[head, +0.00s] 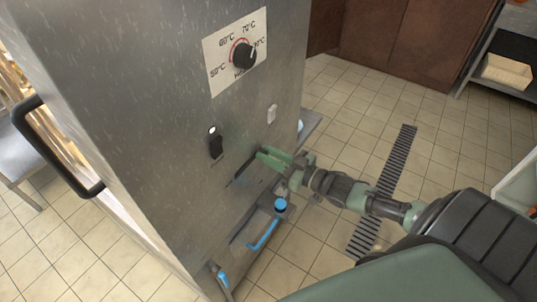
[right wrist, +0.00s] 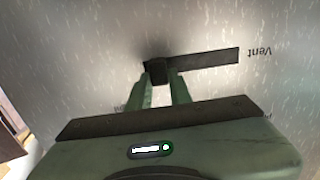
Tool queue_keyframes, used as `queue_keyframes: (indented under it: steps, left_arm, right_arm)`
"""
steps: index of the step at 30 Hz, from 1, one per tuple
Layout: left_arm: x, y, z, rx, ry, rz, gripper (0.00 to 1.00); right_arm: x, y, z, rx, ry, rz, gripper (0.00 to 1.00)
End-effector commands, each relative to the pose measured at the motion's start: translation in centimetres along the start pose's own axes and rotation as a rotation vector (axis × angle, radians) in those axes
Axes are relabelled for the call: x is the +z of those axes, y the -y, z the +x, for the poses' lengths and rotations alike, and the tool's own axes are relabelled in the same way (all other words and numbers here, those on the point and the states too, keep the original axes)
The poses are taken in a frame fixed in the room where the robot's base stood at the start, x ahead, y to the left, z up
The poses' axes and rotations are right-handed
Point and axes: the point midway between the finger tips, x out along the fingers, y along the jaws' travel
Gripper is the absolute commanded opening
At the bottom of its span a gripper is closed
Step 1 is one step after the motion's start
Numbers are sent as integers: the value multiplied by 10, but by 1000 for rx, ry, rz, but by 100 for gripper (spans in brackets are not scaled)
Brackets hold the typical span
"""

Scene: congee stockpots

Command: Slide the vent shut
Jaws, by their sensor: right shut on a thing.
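The vent is a dark horizontal slot (head: 242,170) in the steel front of a tall cabinet (head: 150,110). In the right wrist view the slot (right wrist: 210,59) shows upside down beside the label "Vent" (right wrist: 260,51), with a small dark slider knob (right wrist: 157,73) at the slot end away from the label. My right gripper (head: 268,157) is at the right end of the slot in the head view, shut on the knob; its fingers (right wrist: 160,88) stand on both sides of it. In the head view the fingers hide the knob. My left gripper is not in view.
Above the slot are a temperature dial (head: 243,55) and a black rocker switch (head: 215,143). Blue-handled fittings (head: 263,236) sit below my right gripper. A black bar handle (head: 58,150) sticks out at left. The tiled floor with a drain grate (head: 397,160) is open at right.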

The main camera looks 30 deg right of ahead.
Motion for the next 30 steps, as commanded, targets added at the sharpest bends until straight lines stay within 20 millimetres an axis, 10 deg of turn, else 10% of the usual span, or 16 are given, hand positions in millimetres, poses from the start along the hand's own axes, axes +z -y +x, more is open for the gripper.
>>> queue_keyframes:
  steps: [16,27,30]
  left_arm:
    - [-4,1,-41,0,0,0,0]
    - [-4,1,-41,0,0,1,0]
    - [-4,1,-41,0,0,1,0]
  right_arm:
    - [-3,88,0,0,-2,6,0]
    - [-1,97,0,-4,-3,2,0]
    - [0,97,0,-4,-2,2,42]
